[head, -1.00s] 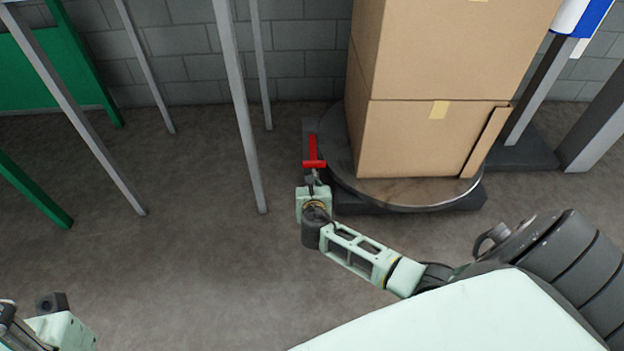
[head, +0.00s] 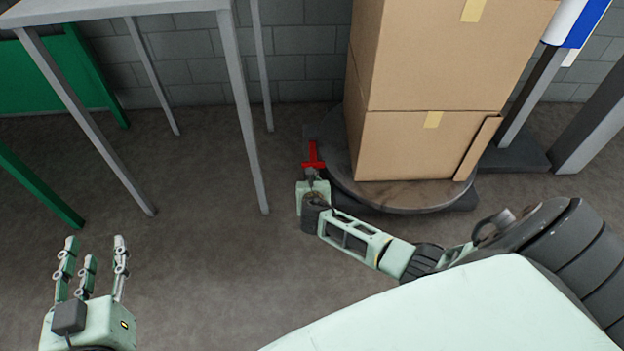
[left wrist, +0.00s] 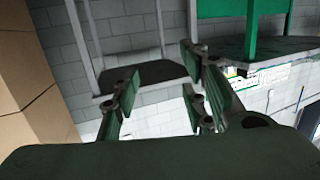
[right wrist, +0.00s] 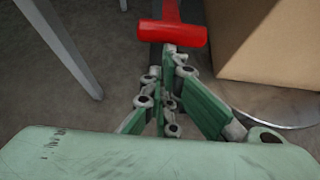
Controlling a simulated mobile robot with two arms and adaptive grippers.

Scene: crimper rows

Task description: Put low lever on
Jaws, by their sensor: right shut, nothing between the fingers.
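The low lever is a red T-shaped lever (head: 313,158) at floor level beside the dark base of a round turntable. It also shows at the top of the right wrist view (right wrist: 172,32). My right gripper (head: 312,177) is shut and empty, its fingers pointing at the lever's crossbar. In the right wrist view the right fingertips (right wrist: 173,58) are just below the crossbar; whether they touch it I cannot tell. My left gripper (head: 95,252) is open and empty at the lower left of the head view, far from the lever. Its spread fingers (left wrist: 160,72) show in the left wrist view.
Stacked cardboard boxes (head: 425,138) stand on the turntable (head: 410,196), right of the lever. A grey table with thin legs (head: 243,120) and a green frame (head: 40,195) stand to the left. Floor between left gripper and lever is clear.

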